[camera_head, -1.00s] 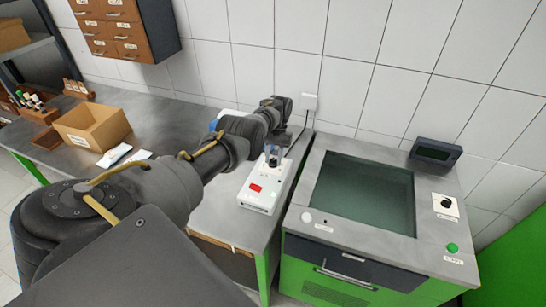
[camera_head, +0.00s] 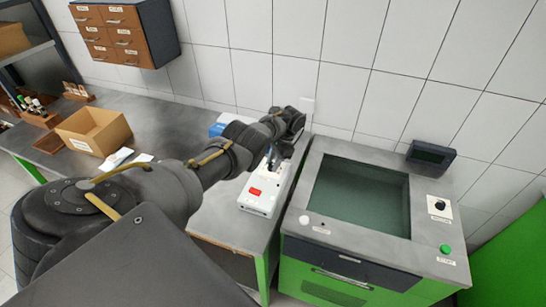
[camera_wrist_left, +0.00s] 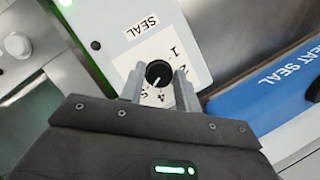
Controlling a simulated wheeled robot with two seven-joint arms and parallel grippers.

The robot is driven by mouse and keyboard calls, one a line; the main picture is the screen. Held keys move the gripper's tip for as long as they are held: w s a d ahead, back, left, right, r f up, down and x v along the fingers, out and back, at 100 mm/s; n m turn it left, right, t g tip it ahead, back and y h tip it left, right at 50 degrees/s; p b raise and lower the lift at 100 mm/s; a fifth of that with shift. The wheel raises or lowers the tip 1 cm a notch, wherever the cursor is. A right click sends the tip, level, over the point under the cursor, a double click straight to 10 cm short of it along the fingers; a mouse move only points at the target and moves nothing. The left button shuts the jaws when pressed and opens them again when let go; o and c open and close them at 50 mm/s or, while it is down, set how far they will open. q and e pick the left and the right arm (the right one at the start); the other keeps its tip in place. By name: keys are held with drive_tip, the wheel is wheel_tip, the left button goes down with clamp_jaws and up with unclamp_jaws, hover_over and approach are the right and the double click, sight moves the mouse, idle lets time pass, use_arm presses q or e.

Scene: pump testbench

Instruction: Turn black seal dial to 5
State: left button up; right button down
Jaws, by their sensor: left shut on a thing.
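The black seal dial (camera_wrist_left: 158,73) sits on a white label with printed numbers on the pale sealer panel (camera_wrist_left: 118,15), under the word SEAL. Its white pointer mark faces the lower left in the left wrist view, toward the 4 and 5 side; the exact number is hard to tell. My left gripper (camera_wrist_left: 159,80) is shut on the dial, one finger on each side. In the head view my left gripper (camera_head: 272,160) is over the back of the white sealer (camera_head: 264,204), and the dial is hidden there. My right gripper is not in view.
A blue HEAT SEAL part (camera_wrist_left: 270,95) lies close on the right in the left wrist view. A grey-green test bench (camera_head: 300,245) with a sunken window stands right of the sealer. A cardboard box (camera_head: 92,132) stands at left on the table.

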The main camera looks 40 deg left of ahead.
use_arm(q)
drive_tip(key=shift+s+f+m, duration=0.1)
drive_tip(key=shift+m, duration=0.2)
idle(0.4)
drive_tip(key=o, duration=1)
drive_tip(key=p+v, duration=0.2)
drive_tip(key=v, duration=0.9)
drive_tip(key=shift+d+f, duration=0.1)
